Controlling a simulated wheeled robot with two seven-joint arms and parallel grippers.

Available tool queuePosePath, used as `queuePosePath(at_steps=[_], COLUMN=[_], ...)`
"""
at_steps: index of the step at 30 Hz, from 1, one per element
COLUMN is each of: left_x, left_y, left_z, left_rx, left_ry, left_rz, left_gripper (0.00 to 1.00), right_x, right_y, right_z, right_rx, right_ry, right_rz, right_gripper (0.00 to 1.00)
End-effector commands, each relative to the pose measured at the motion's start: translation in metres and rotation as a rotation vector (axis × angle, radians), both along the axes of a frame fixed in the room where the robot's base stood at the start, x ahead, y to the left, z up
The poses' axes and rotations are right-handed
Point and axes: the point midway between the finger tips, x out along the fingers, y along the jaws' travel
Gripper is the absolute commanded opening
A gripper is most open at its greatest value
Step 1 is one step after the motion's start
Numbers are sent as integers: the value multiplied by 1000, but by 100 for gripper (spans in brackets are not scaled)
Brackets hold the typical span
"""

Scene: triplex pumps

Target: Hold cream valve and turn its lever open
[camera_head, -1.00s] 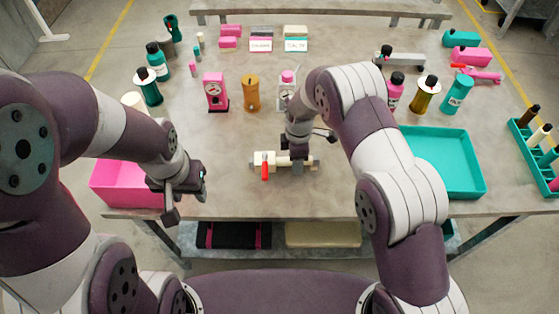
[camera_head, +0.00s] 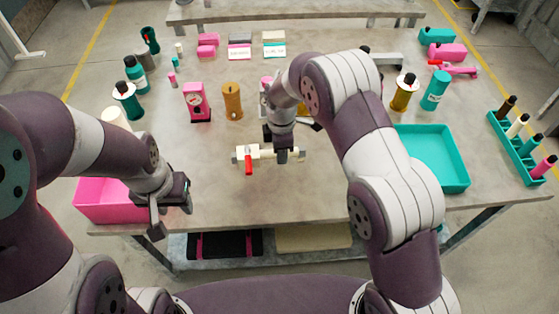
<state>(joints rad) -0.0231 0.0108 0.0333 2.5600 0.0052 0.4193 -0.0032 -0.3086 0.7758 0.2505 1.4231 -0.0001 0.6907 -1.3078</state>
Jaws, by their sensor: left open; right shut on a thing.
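The cream valve (camera_head: 263,153) lies on the grey table near the middle, its pipe running left to right. Its red lever (camera_head: 248,164) hangs from the left part and points toward the table's front edge. My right gripper (camera_head: 283,155) comes down from above and is shut on the valve's right part; its fingertips partly hide it. My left gripper (camera_head: 172,210) is open and empty at the table's front left, beside the pink bin and well left of the lever.
A pink bin (camera_head: 100,214) stands at the front left and a teal tray (camera_head: 466,182) at the right. A pink gauge (camera_head: 197,102) and an orange-brown cylinder (camera_head: 232,101) stand behind the valve. Bare table lies between my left gripper and the lever.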

Motion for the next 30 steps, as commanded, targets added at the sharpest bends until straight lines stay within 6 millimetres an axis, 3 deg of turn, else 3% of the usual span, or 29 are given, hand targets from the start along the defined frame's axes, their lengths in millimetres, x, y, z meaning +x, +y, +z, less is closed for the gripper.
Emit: queuePosePath(at_steps=[3, 8, 30], left_x=[0, 0, 0], left_y=[0, 0, 0], left_z=[0, 0, -7], left_rx=[0, 0, 0], left_ry=[0, 0, 0], left_rz=[0, 0, 0], left_gripper=[44, 44, 44], right_x=[0, 0, 0], right_y=[0, 0, 0], right_z=[25, 39, 28], right_rx=[1, 0, 0], right_ry=[-2, -1, 0], right_rz=[0, 0, 0], right_gripper=[0, 0, 0])
